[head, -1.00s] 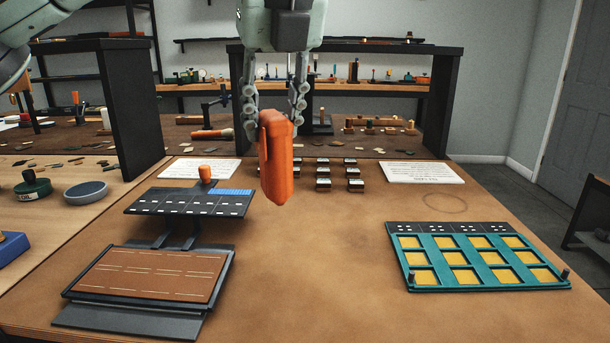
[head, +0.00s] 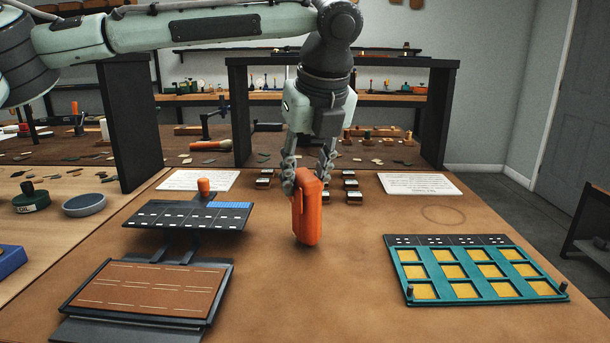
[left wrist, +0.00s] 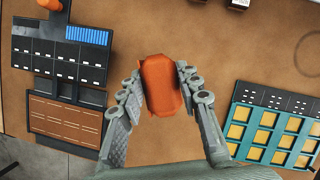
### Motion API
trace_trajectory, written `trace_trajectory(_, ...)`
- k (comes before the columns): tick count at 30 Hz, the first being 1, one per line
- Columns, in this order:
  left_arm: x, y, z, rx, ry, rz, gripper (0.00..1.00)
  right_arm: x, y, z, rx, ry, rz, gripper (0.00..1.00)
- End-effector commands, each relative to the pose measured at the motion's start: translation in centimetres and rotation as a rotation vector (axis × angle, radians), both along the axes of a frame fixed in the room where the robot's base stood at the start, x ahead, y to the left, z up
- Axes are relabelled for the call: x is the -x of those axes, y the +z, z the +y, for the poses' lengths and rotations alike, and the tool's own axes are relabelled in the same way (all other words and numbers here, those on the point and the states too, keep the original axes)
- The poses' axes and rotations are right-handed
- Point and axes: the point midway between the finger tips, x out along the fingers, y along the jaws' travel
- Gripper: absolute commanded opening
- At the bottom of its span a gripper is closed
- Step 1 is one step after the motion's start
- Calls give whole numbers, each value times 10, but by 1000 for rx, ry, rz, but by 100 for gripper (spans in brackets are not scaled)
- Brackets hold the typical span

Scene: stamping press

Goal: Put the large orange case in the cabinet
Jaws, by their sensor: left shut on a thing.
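The large orange case (head: 309,212) is upright near the middle of the brown table in the head view. My left gripper (head: 307,172) points down and is shut on its upper part, with a finger on each side. The left wrist view shows the case (left wrist: 161,84) between the two fingers (left wrist: 160,92). The case is low over the tabletop; I cannot tell whether its bottom touches the table. No cabinet can be made out for certain. My right gripper is not in view.
A black stand with a brown board (head: 146,288) is at the left. A teal tray with yellow squares (head: 412,290) is at the right. Several small dark blocks (head: 351,184) sit behind the case. A dark shelf frame (head: 436,112) stands at the back. The table's front middle is clear.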

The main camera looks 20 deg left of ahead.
Motion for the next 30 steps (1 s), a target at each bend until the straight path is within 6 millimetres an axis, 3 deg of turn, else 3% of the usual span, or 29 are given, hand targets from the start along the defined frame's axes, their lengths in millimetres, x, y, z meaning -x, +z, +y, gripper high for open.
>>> trace_trajectory(4, 0, -3, 0, 0, -1, 2, 5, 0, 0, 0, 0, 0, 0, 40)
trace_trajectory(5, 0, -4, 0, -1, 0, 1, 35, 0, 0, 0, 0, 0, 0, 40)
trace_trajectory(10, 0, -3, 0, -1, 0, 1, 54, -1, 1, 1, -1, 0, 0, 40)
trace_trajectory(22, 1, 6, -2, 0, -1, -1, 54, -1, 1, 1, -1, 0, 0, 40)
trace_trajectory(30, 17, 55, -15, 2, -2, -1, 54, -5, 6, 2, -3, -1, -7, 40)
